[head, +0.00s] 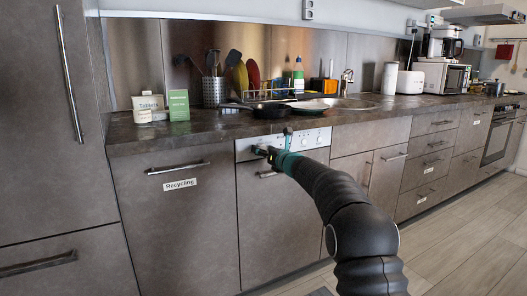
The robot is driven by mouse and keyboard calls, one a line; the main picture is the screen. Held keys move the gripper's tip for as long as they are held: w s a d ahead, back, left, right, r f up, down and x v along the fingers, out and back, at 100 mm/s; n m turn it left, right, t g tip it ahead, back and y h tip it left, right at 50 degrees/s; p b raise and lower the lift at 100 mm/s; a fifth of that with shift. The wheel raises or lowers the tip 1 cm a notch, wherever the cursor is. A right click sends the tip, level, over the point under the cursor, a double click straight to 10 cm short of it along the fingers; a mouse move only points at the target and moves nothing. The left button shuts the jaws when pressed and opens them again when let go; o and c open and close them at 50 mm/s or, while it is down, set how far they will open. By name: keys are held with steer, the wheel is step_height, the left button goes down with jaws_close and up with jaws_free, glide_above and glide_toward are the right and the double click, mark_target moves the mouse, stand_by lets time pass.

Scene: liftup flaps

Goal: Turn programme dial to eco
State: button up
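I cannot tell which, nor whether the fingers are open or shut. The programme dial cannot be made out clearly; the gripper and wrist cover part of the panel. No dial markings are readable.
Below the panel is the dishwasher door (270,225) with a bar handle (268,173). To the left is a drawer front labelled Recycling (180,184) with a protruding handle. The worktop (215,127) overhangs above, holding pans and a sink. Open floor (450,235) lies to the right.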

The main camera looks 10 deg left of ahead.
steer(key=shift+d, duration=0.1)
steer(key=v, duration=1.2)
